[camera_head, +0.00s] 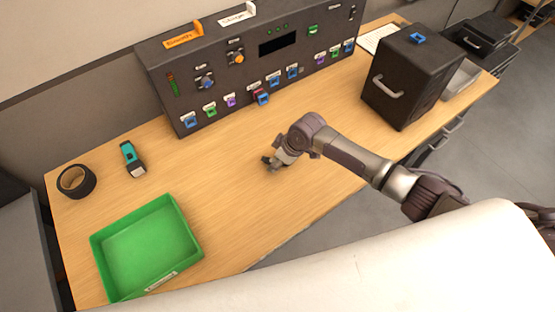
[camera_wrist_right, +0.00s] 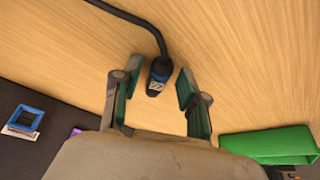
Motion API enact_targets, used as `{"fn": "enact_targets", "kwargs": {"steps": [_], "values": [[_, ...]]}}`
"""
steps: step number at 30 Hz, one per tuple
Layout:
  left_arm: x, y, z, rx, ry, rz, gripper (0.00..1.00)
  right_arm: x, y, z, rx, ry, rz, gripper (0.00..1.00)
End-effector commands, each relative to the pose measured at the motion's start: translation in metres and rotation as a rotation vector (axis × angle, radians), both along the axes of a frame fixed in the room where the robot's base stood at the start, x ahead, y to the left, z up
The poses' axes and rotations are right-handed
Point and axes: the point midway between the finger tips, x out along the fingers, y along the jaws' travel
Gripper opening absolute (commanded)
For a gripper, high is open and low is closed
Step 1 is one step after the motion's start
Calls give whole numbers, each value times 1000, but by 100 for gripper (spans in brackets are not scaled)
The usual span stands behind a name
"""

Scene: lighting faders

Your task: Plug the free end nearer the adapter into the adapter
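A black cable plug (camera_wrist_right: 158,76) with a blue band and a white mark shows in the right wrist view, with its black cable (camera_wrist_right: 130,17) curving off to the upper left. My right gripper (camera_wrist_right: 155,88) is open, with one finger on each side of the plug and visible gaps to it. In the head view my right gripper (camera_head: 270,163) is low over the table in front of the panel; the plug and cable cannot be made out there. A red and blue piece (camera_head: 262,98) juts from the panel's lower row; I cannot tell whether it is the adapter. My left gripper is not in view.
The dark fader panel (camera_head: 215,130) stands along the back of the wooden table. A black case (camera_head: 410,80) stands at right.

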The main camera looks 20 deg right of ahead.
Motion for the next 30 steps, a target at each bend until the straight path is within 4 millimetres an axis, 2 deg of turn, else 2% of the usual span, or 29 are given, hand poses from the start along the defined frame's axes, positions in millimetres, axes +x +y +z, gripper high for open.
{"fn": "enact_targets", "kwargs": {"steps": [1, 6, 7, 14, 30], "values": [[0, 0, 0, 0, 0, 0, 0, 0, 0, 0, 0, 0, 0, 29], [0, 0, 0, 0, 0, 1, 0, 0, 0, 0, -1, 1, 0, 1], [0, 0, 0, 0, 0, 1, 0, 0, 0, 0, -1, 1, 0, 0], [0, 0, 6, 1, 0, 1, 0, 0, 0, 6, 0, 0, -1, 0], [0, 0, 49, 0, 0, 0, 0, 0, 0, 49, 1, 1, 0, 0]]}}
